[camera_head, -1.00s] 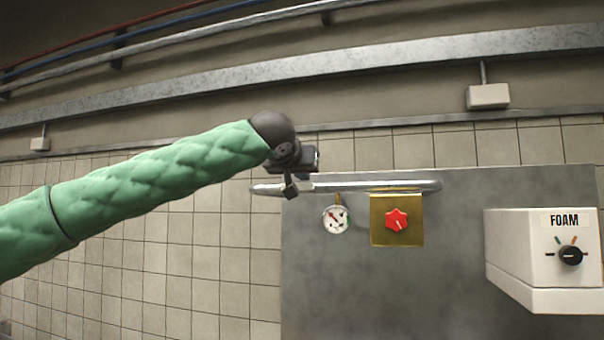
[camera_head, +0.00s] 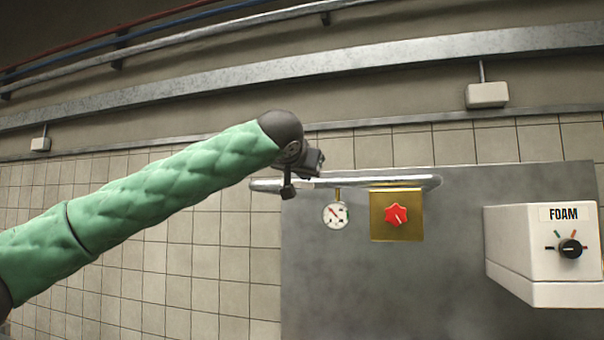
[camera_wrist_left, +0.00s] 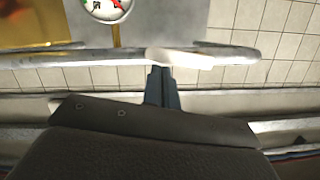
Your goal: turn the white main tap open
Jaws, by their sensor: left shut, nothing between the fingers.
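The white main tap's handle shows in the left wrist view (camera_wrist_left: 185,58) as a short white lever lying nearly along the metal pipe (camera_wrist_left: 90,57). In the head view the handle is mostly hidden behind my left gripper and hard to tell from the pipe (camera_head: 400,182). My left gripper (camera_head: 288,191) is at the pipe's left part, left of the gauge. Its fingers (camera_wrist_left: 161,72) are shut and empty, with their tips at the lever's edge in the wrist view; I cannot tell whether they touch. My right gripper is not in view.
A round gauge (camera_head: 335,216) hangs under the pipe. Beside it is a brass plate (camera_head: 378,236) with a red knob (camera_head: 396,216). A white FOAM box (camera_head: 510,250) with a black dial (camera_head: 570,249) juts out at the right. The grey panel below is clear.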

